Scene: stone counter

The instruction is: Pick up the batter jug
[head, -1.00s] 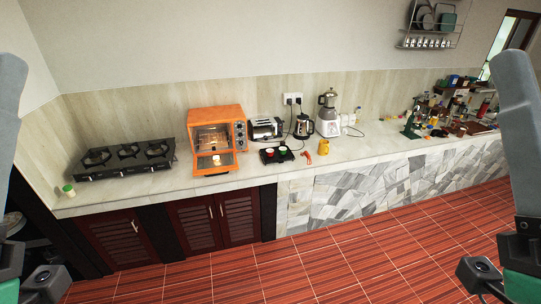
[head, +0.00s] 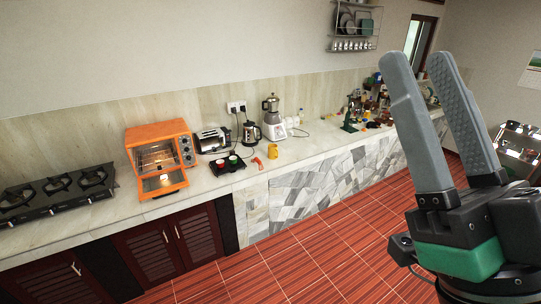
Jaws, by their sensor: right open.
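My right gripper (head: 416,62) is large in the right of the view, fingers pointing up. Its two grey fingers are apart with nothing between them. It is well to the right of the jug and much nearer the camera, not touching it. My left gripper does not show.
An orange oven (head: 178,135) and a stove (head: 40,198) are further left. Clear counter lies right of the jug.

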